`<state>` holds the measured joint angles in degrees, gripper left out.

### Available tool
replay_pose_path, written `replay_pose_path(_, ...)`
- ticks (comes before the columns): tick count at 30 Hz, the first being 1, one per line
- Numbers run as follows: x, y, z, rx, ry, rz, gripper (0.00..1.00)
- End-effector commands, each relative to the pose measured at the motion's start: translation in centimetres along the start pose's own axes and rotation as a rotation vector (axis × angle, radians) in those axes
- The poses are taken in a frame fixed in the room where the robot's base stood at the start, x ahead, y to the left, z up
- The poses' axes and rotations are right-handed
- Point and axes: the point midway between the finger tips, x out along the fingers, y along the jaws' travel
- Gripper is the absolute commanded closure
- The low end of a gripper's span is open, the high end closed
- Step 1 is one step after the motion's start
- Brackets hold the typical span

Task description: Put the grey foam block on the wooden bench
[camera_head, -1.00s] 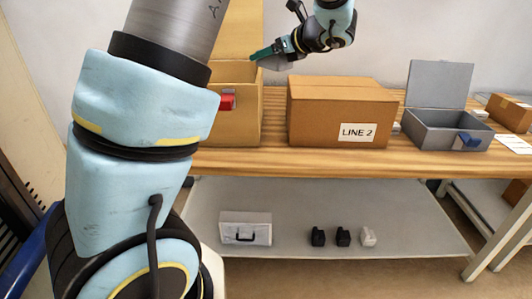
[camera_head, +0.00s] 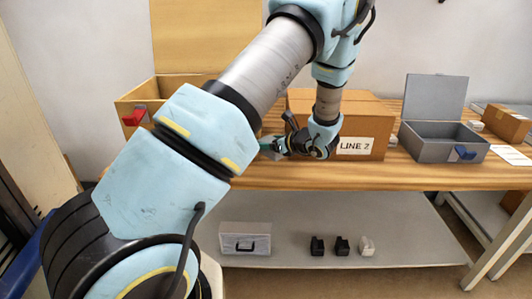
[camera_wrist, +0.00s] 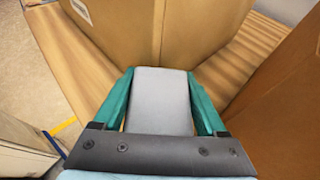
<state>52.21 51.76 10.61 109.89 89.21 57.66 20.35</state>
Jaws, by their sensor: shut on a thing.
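The grey foam block (camera_wrist: 162,98) is between the two teal fingers of my gripper (camera_wrist: 160,102) in the wrist view. In the head view my gripper (camera_head: 268,148) is low over the front part of the wooden bench (camera_head: 400,176), in front of the gap between two boxes; the block is hard to make out there. My gripper is shut on the block. The bench top also shows in the wrist view (camera_wrist: 48,38), beyond and beside the block. I cannot tell whether the block touches the bench.
A tan box with raised lid (camera_head: 192,40) and red latch (camera_head: 134,117) stands left. The LINE 2 carton (camera_head: 378,120) stands close behind my gripper. A grey open case (camera_head: 440,142) is right. Bare bench runs along the front. Below, a shelf (camera_head: 400,225) holds small items.

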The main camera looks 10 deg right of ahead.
Motion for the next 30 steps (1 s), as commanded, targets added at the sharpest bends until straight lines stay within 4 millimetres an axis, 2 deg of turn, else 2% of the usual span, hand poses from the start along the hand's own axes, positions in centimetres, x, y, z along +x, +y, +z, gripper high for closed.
replay_pose_path(13,1.8,0.0,-4.2,0.0,0.0,0.001,0.78)
replay_pose_path(26,2.1,0.0,-5.0,0.0,-0.001,0.0,0.78)
replay_pose_path(27,2.0,0.0,-4.8,-0.001,0.0,0.0,0.21)
replay_pose_path(30,2.0,0.0,-4.8,-0.001,0.0,0.0,0.1)
